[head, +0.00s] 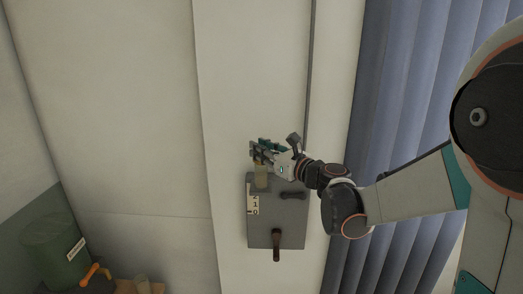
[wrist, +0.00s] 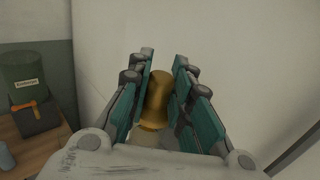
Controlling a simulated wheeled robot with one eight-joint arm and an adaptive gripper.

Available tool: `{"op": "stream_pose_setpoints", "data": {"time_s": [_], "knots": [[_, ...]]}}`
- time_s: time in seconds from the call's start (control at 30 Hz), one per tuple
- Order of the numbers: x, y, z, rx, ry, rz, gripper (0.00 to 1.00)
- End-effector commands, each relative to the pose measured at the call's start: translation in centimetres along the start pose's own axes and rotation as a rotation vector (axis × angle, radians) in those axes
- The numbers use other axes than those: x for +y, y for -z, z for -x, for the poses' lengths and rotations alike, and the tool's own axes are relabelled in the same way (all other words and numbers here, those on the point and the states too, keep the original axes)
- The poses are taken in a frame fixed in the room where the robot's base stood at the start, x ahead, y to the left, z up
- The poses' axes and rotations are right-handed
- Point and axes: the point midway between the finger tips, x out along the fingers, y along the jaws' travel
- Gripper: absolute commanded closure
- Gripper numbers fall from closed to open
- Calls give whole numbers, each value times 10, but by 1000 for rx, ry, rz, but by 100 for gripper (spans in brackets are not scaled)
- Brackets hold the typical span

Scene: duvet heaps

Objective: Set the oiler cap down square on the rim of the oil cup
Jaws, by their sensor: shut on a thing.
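My gripper (head: 264,150) reaches in from the right, above the grey metal plate (head: 290,225) on the wall. In the wrist view its two teal-padded fingers (wrist: 164,60) are shut on the brass oiler cap (wrist: 158,92), which sits between them. The oil cup (head: 261,177) is a pale yellowish cylinder at the plate's upper left, just under the fingers. In the wrist view a pale rounded part, seemingly the cup (wrist: 148,138), shows below the cap. The fingers hide the cap in the head view, so I cannot tell whether it touches the rim.
A dark handle (head: 276,245) hangs on the plate, and a short dark lever (head: 290,195) sticks out beside the cup. A thin conduit (head: 309,90) runs up the wall. A green canister (head: 55,245) and an orange-handled item (head: 95,272) stand at lower left.

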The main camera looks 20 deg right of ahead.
Motion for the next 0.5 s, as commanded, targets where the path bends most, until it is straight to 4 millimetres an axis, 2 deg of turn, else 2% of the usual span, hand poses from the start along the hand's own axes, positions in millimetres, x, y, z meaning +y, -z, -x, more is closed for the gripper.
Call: {"op": "stream_pose_setpoints", "data": {"time_s": [0.5], "knots": [[0, 13, 0, 0, 0, 0, 100]]}}
